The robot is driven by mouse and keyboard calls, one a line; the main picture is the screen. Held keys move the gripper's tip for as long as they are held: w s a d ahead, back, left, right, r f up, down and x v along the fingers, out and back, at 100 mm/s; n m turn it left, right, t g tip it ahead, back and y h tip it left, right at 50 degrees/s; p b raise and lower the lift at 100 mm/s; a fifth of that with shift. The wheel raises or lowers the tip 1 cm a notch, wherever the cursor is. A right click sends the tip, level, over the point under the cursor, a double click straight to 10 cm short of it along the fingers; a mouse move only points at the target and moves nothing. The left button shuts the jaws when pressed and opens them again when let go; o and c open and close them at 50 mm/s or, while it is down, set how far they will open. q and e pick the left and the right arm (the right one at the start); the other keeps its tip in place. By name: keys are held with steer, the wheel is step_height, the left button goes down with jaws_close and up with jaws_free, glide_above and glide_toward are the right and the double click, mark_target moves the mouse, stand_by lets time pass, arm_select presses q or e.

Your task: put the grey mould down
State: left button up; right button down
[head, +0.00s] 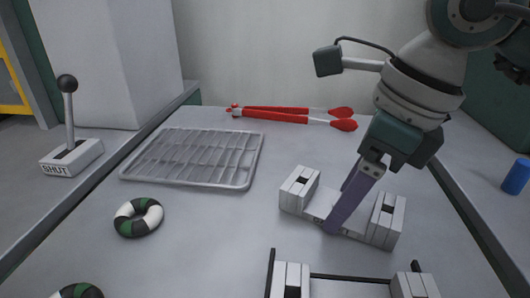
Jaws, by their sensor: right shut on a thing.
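The grey mould (300,190) is a light grey piece with a raised slotted block at each end and a low middle part. It is right of centre in the head view, over the grey table. My right gripper (338,218) reaches down from the upper right and is shut on its low middle part. A long purple-grey finger crosses in front of the mould and hides part of its middle. The mould looks close to the table top, but I cannot tell whether it touches. My left gripper is not in view.
A similar grey block piece (291,279) with a black frame (345,278) is cut off at the bottom edge. A wire rack (190,185), a green-and-white ring (125,226) and red-handled tongs (290,117) lie on the table. A lever marked SHUT (70,158) stands left.

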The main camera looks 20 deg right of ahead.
mark_target(368, 217)
steer(key=shift+a+r, duration=0.15)
jaws_free()
steer(key=shift+f, duration=0.2)
steer(key=shift+r, duration=0.1)
steer(key=shift+r, duration=0.3)
steer(key=p+v, duration=0.2)
steer(key=v, duration=0.9)
steer(key=shift+s+r, duration=0.2)
steer(key=shift+r, duration=0.05)
